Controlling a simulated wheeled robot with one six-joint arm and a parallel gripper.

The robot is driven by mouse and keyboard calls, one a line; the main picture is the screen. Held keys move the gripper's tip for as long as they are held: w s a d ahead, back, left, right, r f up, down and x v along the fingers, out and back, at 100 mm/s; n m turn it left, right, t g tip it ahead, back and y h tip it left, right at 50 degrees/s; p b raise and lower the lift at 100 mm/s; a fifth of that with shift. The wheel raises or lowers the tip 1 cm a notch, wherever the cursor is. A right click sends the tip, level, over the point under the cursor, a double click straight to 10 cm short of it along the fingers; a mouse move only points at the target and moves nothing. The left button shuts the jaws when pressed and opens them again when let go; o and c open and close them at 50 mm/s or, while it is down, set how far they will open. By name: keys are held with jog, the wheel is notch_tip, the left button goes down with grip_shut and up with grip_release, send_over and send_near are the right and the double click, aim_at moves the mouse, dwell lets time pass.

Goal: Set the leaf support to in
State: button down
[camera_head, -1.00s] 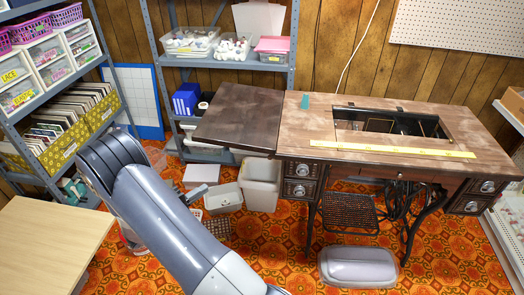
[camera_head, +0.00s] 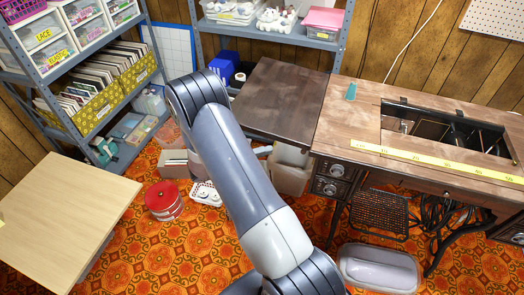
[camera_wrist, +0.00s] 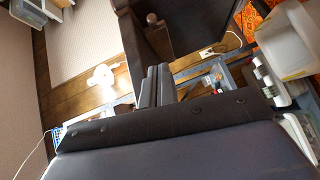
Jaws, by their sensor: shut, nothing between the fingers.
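The dark wooden leaf (camera_head: 282,100) extends level from the left end of the sewing table (camera_head: 362,120) in the head view. The leaf support cannot be made out in the head view. In the wrist view, a dark wooden piece (camera_wrist: 190,25) fills the top, with a small round brown knob (camera_wrist: 152,18) at its left edge. I cannot tell whether the knob belongs to the support. My gripper (camera_wrist: 156,82) is shut and empty, its fingers pointing toward the knob with a gap between. In the head view my arm hides it near the leaf's left side.
A pale bin (camera_head: 290,172) stands under the leaf beside the drawers (camera_head: 334,178). A red tin (camera_head: 163,201) and a white basket (camera_head: 205,193) are on the floor. A pale wooden table (camera_head: 62,222) is at left. A grey case (camera_head: 378,268) lies in front. Shelves stand behind.

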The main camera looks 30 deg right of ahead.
jog(key=s+d+f, duration=0.1)
jog(key=s+d, duration=0.2)
jog(key=d, duration=0.5)
jog(key=shift+s+f+p, duration=0.15)
jog(key=shift+s+p, duration=0.2)
jog(key=s+b, duration=0.1)
jog(key=s+d+b, duration=0.2)
jog(key=b, duration=0.1)
jog(key=shift+s, duration=0.35)
